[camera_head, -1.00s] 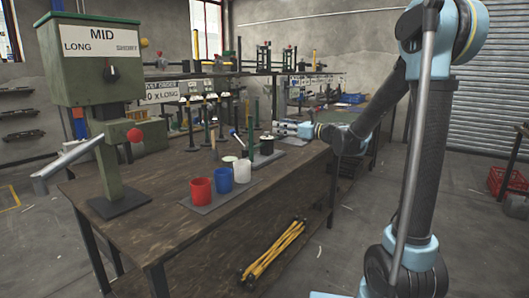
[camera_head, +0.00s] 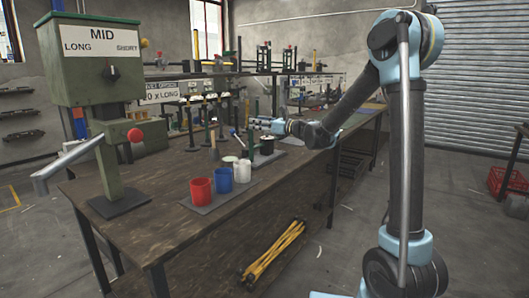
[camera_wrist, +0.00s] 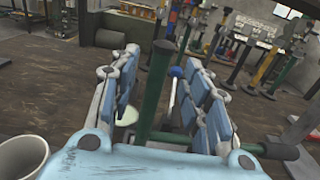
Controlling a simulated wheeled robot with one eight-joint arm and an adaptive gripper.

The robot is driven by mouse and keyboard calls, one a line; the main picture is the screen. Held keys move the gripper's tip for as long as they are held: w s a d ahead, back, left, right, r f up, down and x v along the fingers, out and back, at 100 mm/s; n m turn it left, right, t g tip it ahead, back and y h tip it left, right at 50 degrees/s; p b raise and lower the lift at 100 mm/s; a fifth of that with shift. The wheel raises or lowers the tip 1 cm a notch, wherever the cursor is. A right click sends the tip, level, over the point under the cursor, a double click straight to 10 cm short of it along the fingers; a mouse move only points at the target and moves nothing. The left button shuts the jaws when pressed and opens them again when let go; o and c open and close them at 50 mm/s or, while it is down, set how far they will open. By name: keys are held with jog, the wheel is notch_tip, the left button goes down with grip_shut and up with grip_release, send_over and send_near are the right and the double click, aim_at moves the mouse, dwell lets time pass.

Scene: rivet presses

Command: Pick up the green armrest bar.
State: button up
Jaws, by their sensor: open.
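The green armrest bar (camera_head: 251,145) stands upright near the far end of the workbench, partly covered by my gripper (camera_head: 253,123) in the head view. In the wrist view, the green bar (camera_wrist: 155,90) stands between the two spread fingers of my gripper (camera_wrist: 170,85), with its top end rising past them. A green crosspiece runs sideways near the foot of the picture. My gripper is open and holds nothing. I cannot tell whether a finger touches the bar.
A red cup (camera_head: 201,191), a blue cup (camera_head: 223,180) and a white cup (camera_head: 242,171) stand in a row on the workbench (camera_head: 270,205). A blue-headed tool (camera_wrist: 175,73) stands just behind the bar. A green press (camera_head: 105,85) is at left.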

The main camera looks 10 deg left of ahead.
jog(key=shift+x, duration=2.35)
grip_shut()
